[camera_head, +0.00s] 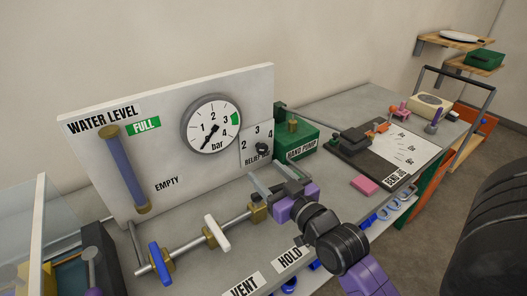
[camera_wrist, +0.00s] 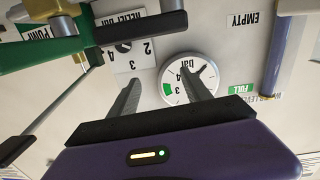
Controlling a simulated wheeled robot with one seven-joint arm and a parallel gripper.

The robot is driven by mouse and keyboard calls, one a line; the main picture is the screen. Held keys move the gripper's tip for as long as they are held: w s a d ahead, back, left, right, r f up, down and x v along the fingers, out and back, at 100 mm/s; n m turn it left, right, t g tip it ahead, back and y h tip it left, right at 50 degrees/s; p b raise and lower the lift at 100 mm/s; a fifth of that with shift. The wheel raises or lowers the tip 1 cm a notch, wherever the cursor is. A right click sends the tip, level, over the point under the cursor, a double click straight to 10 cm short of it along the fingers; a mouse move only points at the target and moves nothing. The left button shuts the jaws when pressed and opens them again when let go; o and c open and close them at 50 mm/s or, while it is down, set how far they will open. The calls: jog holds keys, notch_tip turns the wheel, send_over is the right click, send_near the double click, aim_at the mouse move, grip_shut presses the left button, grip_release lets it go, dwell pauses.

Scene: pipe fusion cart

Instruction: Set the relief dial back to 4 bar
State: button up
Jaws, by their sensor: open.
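The relief dial (camera_head: 262,149) is a small dark knob on a white plate (camera_head: 247,150) marked 2, 3, 4, at the right end of the upright panel. Its pointer is too small to read. My gripper (camera_head: 268,178) is open and empty in front of and below the plate, apart from the dial. In the wrist view the fingers of my gripper (camera_wrist: 161,76) stand apart, with the round pressure gauge (camera_wrist: 188,78) behind the right finger and the relief plate (camera_wrist: 129,62) beyond the left one.
The green hand pump (camera_head: 298,140) stands right of the dial. Left are the water level tube (camera_head: 123,168), a white-handled valve (camera_head: 217,233) and a blue-handled valve (camera_head: 160,262) on a pipe. A pink block (camera_head: 364,185) lies on the bench, right of my gripper.

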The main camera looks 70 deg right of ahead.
jog(key=m+g, duration=0.2)
send_near(264, 150)
notch_tip(264, 150, up, 5)
jog(key=d, duration=0.2)
jog(key=w+d+f+y, duration=0.1)
jog(key=w+f, duration=0.1)
jog(key=w+d+f+n, duration=0.1)
jog(key=w+f, duration=0.1)
jog(key=w+d+f+g+y, duration=0.1)
jog(key=w+f, duration=0.1)
jog(key=w, duration=0.1)
jog(key=shift+w+d+f+n+y+p, duration=0.1)
jog(key=shift+d+f+n+y+p, duration=0.2)
jog(key=shift+f+n+p, duration=0.1)
jog(key=shift+r, duration=0.1)
grip_shut()
